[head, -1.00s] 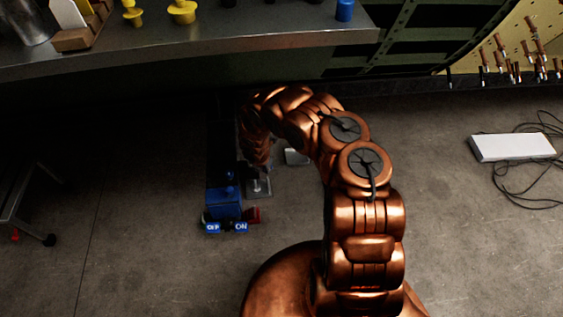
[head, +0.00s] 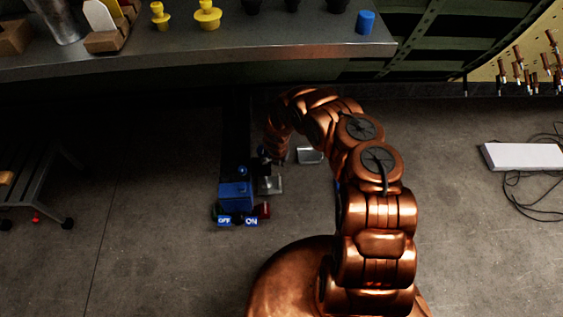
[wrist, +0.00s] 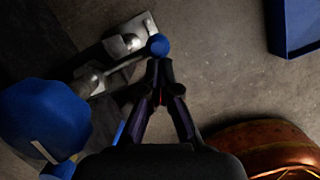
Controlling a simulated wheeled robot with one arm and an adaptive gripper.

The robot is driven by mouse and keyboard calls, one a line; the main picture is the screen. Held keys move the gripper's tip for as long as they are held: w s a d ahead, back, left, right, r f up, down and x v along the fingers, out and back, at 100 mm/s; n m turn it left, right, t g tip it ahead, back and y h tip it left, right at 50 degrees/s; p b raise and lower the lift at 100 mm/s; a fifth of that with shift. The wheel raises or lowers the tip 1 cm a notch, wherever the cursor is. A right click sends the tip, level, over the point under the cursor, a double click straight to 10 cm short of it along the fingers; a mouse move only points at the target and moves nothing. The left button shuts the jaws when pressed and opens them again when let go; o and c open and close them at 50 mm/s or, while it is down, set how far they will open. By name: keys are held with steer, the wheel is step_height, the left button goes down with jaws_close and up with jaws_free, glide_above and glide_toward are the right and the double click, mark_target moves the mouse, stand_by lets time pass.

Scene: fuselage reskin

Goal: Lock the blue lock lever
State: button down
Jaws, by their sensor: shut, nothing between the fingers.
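The lever, a metal arm with a small blue ball (wrist: 158,46) on its end, lies over a metal plate (wrist: 112,52) in the wrist view. My gripper (wrist: 159,68) is shut and empty, with its fingertips right beside the ball. I cannot tell whether they touch it. A large blue rounded knob (wrist: 42,118) is at the lower left. In the head view, the blue device (head: 235,195) stands on the floor left of my arm, with OFF and ON labels at its front. The plate (head: 270,185) shows beside it. My gripper is mostly hidden there by my arm.
A red part (head: 264,210) sits beside the ON label. A small grey tray (head: 310,155) lies behind my arm. A workbench (head: 200,50) spans the back. A white box (head: 520,156) with loose cables is at the right. Floor between is clear.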

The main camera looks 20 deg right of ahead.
steer(key=shift+r, duration=0.1)
steer(key=v, duration=0.7)
stand_by(0.6)
steer(key=shift+s+r, duration=0.1)
steer(key=shift+s, duration=0.05)
stand_by(0.4)
